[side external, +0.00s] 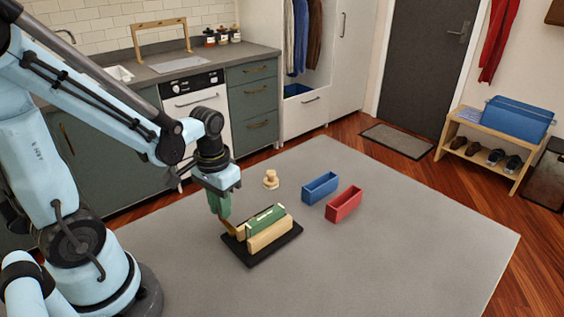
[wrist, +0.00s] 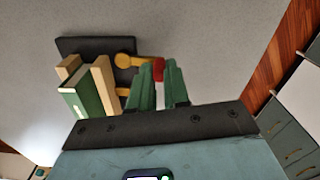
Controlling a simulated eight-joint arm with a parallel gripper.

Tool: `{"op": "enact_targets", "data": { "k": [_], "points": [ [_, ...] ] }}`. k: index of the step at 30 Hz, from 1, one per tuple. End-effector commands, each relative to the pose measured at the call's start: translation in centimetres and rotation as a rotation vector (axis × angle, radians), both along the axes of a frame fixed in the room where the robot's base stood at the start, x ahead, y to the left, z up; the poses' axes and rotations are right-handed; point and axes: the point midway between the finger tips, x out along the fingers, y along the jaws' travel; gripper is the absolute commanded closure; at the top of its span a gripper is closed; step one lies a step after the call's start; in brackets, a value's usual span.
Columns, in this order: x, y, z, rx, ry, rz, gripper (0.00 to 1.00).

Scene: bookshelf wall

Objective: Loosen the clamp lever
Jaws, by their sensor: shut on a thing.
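A clamp stands on a black base plate (side external: 285,243), with a green book-like block (side external: 264,220) between pale wooden jaws (side external: 270,235). In the wrist view the clamp (wrist: 104,85) lies left of my fingers. Its lever (wrist: 124,60) is a yellow arm with a round end and a red tip (wrist: 158,70). My gripper (wrist: 160,78) has green fingers and is shut on the red tip. In the side external view my gripper (side external: 220,206) points down at the clamp's left end and hides most of the lever.
A blue open bin (side external: 320,188) and a red open bin (side external: 344,204) stand right of the clamp. A small wooden knobbed object (side external: 271,180) stands behind it. The grey floor mat (side external: 420,250) is clear at the right and front.

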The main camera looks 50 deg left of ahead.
Motion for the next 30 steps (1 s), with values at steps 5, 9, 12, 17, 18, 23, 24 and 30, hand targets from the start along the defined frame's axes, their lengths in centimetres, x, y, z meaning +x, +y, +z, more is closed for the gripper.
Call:
{"op": "enact_targets", "data": {
  "k": [5, 9, 12, 17, 18, 23, 24, 30],
  "points": [
    [-0.33, 0.01, 0.01, 0.000, 0.000, 0.069, 1.00],
    [-0.33, 0.02, 0.01, 0.000, 0.001, 0.072, 1.00],
    [-0.32, 0.03, 0.01, 0.000, 0.001, 0.071, 1.00],
    [-0.32, 0.03, 0.01, 0.000, 0.001, 0.070, 0.63],
    [-0.32, 0.02, 0.01, 0.000, 0.001, 0.070, 0.58],
    [-0.31, 0.02, 0.01, 0.000, 0.000, 0.069, 0.58],
    [-0.31, 0.01, 0.01, 0.000, 0.000, 0.069, 0.58],
    [-0.29, 0.02, 0.37, 0.000, 0.000, 0.068, 0.58]
  ]
}}
